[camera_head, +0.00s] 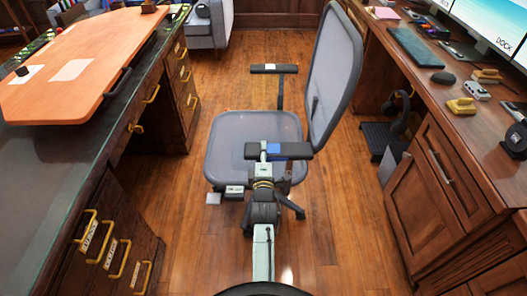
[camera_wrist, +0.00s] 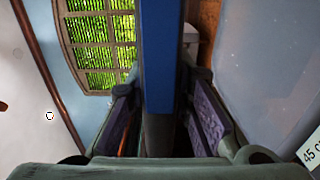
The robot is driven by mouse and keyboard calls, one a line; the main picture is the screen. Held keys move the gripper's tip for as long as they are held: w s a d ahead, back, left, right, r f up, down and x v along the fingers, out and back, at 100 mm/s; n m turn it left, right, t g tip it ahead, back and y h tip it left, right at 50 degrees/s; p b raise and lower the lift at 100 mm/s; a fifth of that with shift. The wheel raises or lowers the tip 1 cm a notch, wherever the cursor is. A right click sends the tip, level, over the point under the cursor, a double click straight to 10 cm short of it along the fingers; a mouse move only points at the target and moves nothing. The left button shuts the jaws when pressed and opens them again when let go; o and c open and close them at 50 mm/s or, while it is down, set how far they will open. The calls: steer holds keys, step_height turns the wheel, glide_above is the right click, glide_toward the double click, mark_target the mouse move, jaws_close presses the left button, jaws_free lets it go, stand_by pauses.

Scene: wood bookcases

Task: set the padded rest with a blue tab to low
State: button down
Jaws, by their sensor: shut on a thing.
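An office chair with a grey mesh seat (camera_head: 225,165) and tall mesh backrest (camera_head: 335,70) stands mid-floor, its back to the right. The near padded rest (camera_head: 298,151) is a dark pad with a blue tab (camera_head: 273,149). The far padded rest (camera_head: 273,68) is dark, on a thin post, with no blue seen. My gripper (camera_head: 263,154) is at the near rest, by the tab. In the wrist view, the blue tab (camera_wrist: 158,60) runs between the two fingers of my gripper (camera_wrist: 163,120), which are shut on the rest. The near rest's post is mostly hidden behind my arm.
A desk (camera_head: 70,145) with an orange board (camera_head: 85,65) lines the left. A wood desk (camera_head: 440,110) with keyboard and monitors lines the right. A headphone stand (camera_head: 385,140) is under it. A grey armchair (camera_head: 207,25) is at the back. Wood floor lies open around the chair.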

step_height(320, 180, down, 6)
steer(key=b, duration=0.5)
steer(key=shift+f, duration=0.3)
steer(key=c, duration=1.5)
jaws_free()
steer(key=shift+o, duration=0.4)
steer(key=s, duration=0.7)
steer(key=shift+s, duration=0.2)
steer(key=shift+s, duration=0.1)
